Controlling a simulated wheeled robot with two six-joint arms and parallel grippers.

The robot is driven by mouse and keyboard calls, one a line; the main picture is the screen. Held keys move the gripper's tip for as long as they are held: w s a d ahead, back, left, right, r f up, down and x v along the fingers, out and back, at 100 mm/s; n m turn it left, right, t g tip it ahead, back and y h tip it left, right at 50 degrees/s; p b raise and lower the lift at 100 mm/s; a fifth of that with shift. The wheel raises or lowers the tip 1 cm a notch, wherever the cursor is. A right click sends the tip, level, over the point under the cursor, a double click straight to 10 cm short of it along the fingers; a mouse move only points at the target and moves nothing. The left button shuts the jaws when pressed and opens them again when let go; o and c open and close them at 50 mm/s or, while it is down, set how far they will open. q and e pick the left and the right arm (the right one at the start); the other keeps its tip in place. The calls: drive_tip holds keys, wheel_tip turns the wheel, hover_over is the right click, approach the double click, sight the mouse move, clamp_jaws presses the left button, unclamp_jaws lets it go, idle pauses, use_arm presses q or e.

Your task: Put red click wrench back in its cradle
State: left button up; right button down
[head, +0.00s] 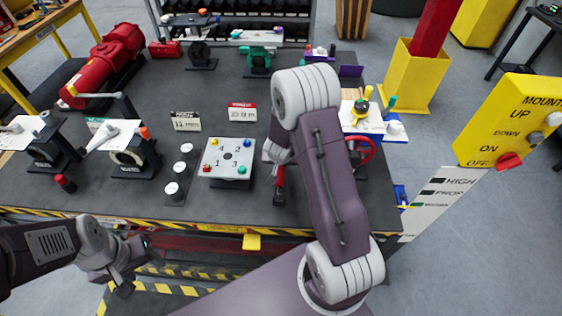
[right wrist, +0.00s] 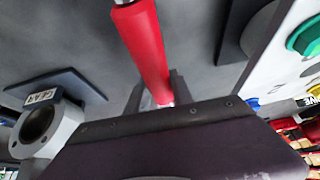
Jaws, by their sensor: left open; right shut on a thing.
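The red click wrench (right wrist: 148,48) has a red handle with a bare metal shaft at the top of the right wrist view. My right gripper (right wrist: 158,92) is shut on this handle, one finger on each side. In the head view a short red part of the wrench (head: 279,178) shows below my right gripper (head: 277,160), just right of the numbered plate; my right arm hides much of this spot. I cannot make out the cradle with certainty. My left gripper (head: 130,272) is open and empty, in front of the table's striped front edge.
The numbered plate (head: 229,160) with coloured knobs stands close left of the right gripper. Several white-topped posts (head: 172,190) and lever valves (head: 118,135) stand further left. A red-wheeled valve (head: 362,152) is right of my arm. Bare table (head: 240,90) lies behind the plate.

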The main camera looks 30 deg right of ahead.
sight(281, 169)
drive_tip(key=shift+p, duration=0.35)
idle(1.0)
drive_tip(key=shift+f+b, duration=1.05)
drive_tip(key=shift+f, duration=0.1)
drive_tip(key=c, duration=1)
unclamp_jaws()
drive_tip(key=shift+c, duration=0.2)
drive_tip(key=shift+s, duration=0.1)
drive_tip(key=p+v, duration=0.4)
drive_tip(key=v, duration=0.5)
drive_tip(key=shift+r, duration=0.1)
